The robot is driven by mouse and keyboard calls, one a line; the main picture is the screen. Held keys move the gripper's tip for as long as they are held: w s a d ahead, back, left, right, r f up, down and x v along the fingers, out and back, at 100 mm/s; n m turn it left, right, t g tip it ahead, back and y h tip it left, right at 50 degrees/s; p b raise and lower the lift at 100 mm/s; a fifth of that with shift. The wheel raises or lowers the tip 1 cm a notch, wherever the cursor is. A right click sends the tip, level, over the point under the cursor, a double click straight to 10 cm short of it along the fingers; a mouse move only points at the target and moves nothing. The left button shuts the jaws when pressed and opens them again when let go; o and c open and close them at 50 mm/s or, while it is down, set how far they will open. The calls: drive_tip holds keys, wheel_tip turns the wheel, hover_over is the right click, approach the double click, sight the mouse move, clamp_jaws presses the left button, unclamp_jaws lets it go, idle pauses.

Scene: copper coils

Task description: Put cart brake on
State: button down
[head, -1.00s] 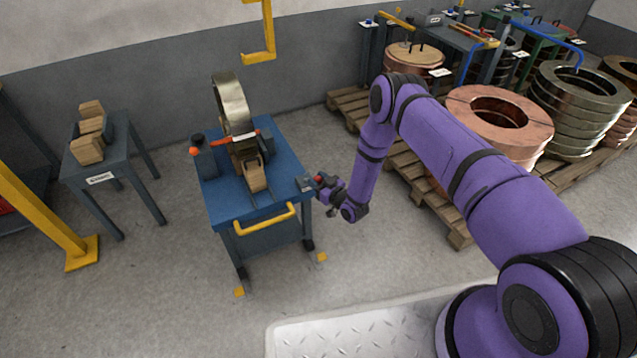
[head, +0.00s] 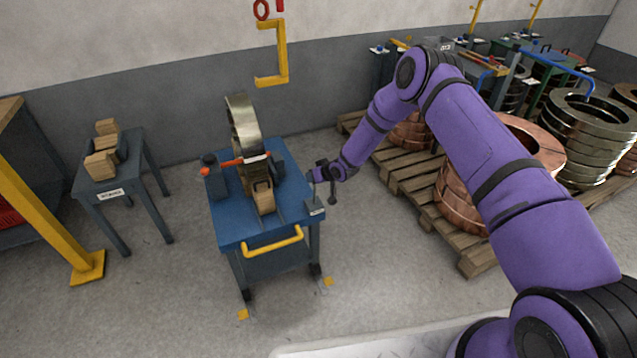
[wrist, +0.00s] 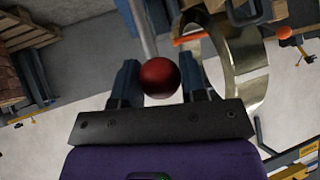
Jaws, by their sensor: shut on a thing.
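The blue cart (head: 240,232) stands on the floor with a metal coil (head: 245,128) upright on it. A yellow handle (head: 272,242) is on its near side. My gripper (head: 314,173) is at the cart's right side, above and behind a small labelled plate (head: 315,209) at the near right corner. In the wrist view a red ball knob (wrist: 160,78) on a grey rod (wrist: 141,28) sits between my two fingers, which are shut on it. In the head view my gripper hides the knob. I cannot tell the brake's state.
A small table with wooden blocks (head: 102,163) stands left, behind a yellow post (head: 48,222). Pallets (head: 425,195) with copper and steel coils (head: 590,120) are at the right. A yellow hook (head: 284,55) hangs above the cart. The floor in front is clear.

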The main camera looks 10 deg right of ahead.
drive_tip(key=shift+w+a+r, duration=0.1)
drive_tip(key=shift+w+a, duration=0.15)
drive_tip(key=shift+w, duration=0.85)
drive_tip(key=c, duration=0.7)
unclamp_jaws()
drive_tip(key=v, duration=1)
drive_tip(key=shift+s+d+r, duration=0.15)
drive_tip(key=shift+s+r, duration=0.05)
drive_tip(key=shift+s, duration=0.1)
